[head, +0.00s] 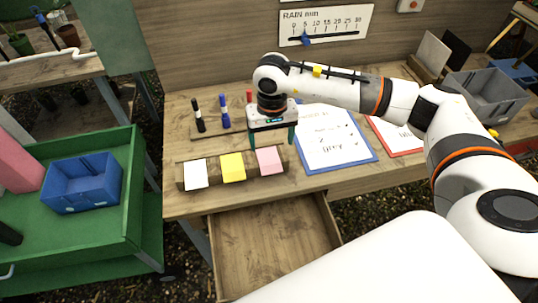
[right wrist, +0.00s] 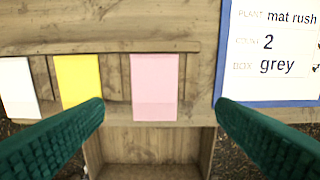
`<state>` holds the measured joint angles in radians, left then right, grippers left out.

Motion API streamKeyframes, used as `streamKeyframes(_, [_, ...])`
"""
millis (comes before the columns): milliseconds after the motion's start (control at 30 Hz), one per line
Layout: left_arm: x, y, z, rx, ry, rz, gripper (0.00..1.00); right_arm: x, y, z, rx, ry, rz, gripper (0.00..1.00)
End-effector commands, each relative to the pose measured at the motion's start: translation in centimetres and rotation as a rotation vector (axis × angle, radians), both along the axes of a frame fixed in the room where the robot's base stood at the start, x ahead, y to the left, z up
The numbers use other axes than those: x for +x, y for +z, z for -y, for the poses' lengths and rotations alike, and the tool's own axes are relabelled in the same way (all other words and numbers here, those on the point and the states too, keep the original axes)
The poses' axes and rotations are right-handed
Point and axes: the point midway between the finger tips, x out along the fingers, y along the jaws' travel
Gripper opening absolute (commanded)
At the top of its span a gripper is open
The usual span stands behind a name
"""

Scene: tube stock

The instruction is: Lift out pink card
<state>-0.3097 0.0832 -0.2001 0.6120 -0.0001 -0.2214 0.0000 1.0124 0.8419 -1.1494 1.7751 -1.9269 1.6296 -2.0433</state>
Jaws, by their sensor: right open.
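The pink card (head: 269,161) stands in the right slot of a wooden card rack (head: 207,184) on the bench. A yellow card (head: 232,167) and a white card (head: 195,174) stand to its left. My right gripper (head: 271,138) is open and empty, with its green fingers pointing down just behind and above the pink card. In the right wrist view the pink card (right wrist: 155,87) lies between the two open fingers (right wrist: 160,104), with a gap on each side. My left gripper is not in view.
A blue-edged clipboard (head: 335,137) lies close to the right of the rack. Blue (head: 224,111) and black (head: 198,115) markers stand behind it. An open, empty-looking drawer (head: 275,245) juts out below. A grey crate (head: 485,94) stands far right; a blue bin (head: 82,184) sits on the green cart.

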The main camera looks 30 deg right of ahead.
Motion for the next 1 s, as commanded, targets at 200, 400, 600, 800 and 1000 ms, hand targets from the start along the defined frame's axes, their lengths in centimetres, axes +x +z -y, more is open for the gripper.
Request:
streamKeyframes(200, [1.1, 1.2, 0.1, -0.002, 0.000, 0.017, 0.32, -0.1, -1.4, -0.3, 0.001, 0.001, -0.003, 0.80])
streamKeyframes(400, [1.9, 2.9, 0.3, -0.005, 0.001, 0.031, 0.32, -0.1, -4.5, -0.8, 0.000, -0.001, -0.004, 0.80])
streamKeyframes(600, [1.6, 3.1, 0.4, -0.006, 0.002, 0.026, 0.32, 0.0, -6.0, -0.8, 0.001, 0.000, 0.000, 0.80])
streamKeyframes(800, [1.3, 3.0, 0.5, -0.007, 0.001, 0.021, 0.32, 0.0, -6.1, -0.8, 0.001, 0.000, 0.000, 0.77])
streamKeyframes(1000, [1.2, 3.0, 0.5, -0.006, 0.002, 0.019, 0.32, 0.0, -6.0, -0.7, 0.000, 0.000, 0.000, 0.44])
